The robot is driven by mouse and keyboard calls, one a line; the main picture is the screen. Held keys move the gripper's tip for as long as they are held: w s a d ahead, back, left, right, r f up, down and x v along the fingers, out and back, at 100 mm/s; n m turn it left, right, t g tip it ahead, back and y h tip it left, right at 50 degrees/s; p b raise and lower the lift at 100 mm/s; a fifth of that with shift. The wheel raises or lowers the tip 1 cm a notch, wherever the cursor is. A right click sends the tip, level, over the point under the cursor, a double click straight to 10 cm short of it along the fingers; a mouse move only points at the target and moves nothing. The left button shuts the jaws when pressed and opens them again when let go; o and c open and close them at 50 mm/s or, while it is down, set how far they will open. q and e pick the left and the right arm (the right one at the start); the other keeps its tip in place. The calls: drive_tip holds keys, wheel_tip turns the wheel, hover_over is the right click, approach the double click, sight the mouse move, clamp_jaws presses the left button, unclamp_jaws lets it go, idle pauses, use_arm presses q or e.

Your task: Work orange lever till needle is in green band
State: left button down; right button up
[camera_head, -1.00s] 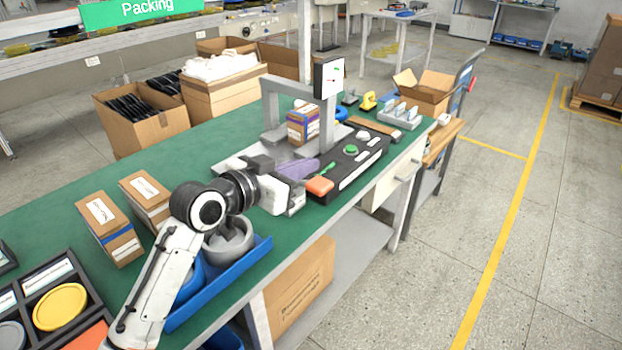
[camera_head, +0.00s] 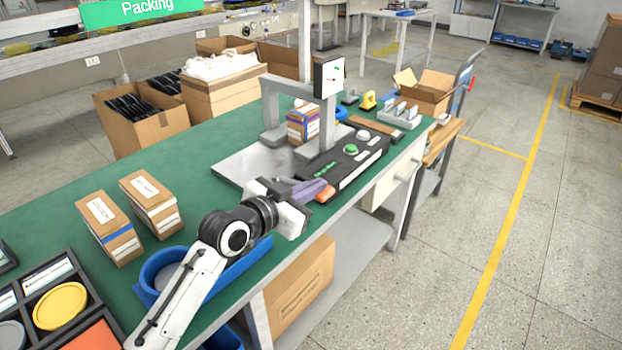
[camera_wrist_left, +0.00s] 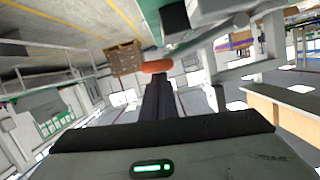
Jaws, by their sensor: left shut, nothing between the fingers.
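The orange lever (camera_head: 326,193) is at the near end of the black control box (camera_head: 345,165), partly hidden by my fingers. My left gripper (camera_head: 314,190) is shut and empty, with its fingertips at the lever's left side. In the left wrist view the lever (camera_wrist_left: 158,66) shows just beyond the closed fingers (camera_wrist_left: 157,95); I cannot tell whether they touch. The white gauge (camera_head: 329,77) stands on the grey frame above the box. Small green and red marks show on its face, but the needle's exact place is too small to read. My right gripper is not in view.
A small box (camera_head: 303,125) stands under the grey press frame (camera_head: 327,125). A green button (camera_head: 351,149) and a white knob (camera_head: 363,135) sit on the control box. A blue bin (camera_head: 250,262) and two cartons (camera_head: 108,228) are on the green table. Open floor lies right.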

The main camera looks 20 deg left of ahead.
sight(318, 200)
use_arm(q)
drive_tip(key=shift+s+d+f+m+y, duration=0.2)
drive_tip(key=shift+f+m, duration=0.25)
drive_tip(key=shift+f, duration=0.3)
drive_tip(key=shift+d+f+m+y, duration=0.1)
drive_tip(key=shift+d+f+m, duration=0.15)
drive_tip(key=shift+f+m, duration=0.35)
drive_tip(key=shift+f, duration=0.25)
drive_tip(key=s+a+r+p, duration=0.1)
drive_tip(key=s+r+p, duration=0.3)
drive_tip(key=s+r, duration=0.3)
drive_tip(key=s, duration=0.2)
drive_tip(key=shift+s+a, duration=0.3)
drive_tip(key=shift+s, duration=0.05)
